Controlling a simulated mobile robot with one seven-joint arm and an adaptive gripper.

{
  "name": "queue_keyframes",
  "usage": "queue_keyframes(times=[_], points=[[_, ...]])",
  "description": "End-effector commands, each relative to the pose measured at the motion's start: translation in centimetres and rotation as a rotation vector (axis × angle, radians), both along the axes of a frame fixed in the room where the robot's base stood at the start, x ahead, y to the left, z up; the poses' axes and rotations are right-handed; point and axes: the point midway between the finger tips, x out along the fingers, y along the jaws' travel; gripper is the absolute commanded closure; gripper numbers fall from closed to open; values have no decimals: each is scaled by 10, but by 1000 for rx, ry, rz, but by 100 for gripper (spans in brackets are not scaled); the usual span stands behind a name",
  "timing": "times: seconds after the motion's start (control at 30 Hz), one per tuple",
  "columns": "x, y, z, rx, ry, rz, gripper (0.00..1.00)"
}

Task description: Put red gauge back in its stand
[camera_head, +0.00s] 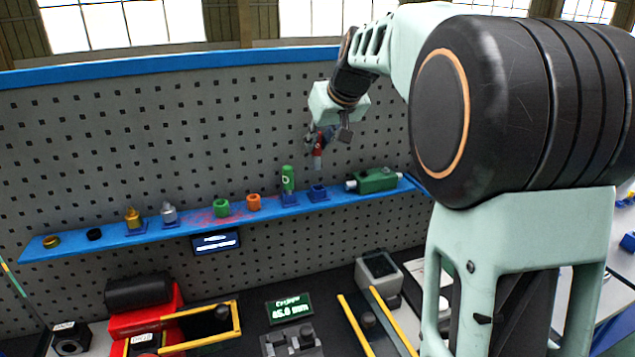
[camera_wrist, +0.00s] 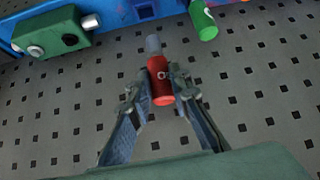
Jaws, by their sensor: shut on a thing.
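The red gauge (camera_head: 318,158) is a small red cylinder with a grey tip. It hangs from my gripper (camera_head: 322,142), in front of the pegboard and above the blue shelf. In the wrist view my gripper (camera_wrist: 160,84) is shut on the red gauge (camera_wrist: 160,80), one finger on each side, with its grey tip toward the shelf. An empty blue stand (camera_head: 317,193) is on the shelf below the gauge, apart from it. This stand also shows at the top of the wrist view (camera_wrist: 145,10).
A green gauge (camera_head: 288,178) stands upright in a blue stand just left of the empty one. A green box with metal ends (camera_head: 376,180) lies to the right. Orange and green rings (camera_head: 222,208) and other small parts line the shelf's left. A workbench with tools lies below.

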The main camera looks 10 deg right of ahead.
Motion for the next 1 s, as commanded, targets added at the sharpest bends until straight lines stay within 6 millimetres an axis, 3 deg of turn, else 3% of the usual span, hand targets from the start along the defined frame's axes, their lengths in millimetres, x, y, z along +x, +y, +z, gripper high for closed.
queue_keyframes(times=[0.53, 1.0], points=[[-4, -3, -35, 0, -2, 0, 100], [-5, -3, -37, 0, -1, 0, 100]])
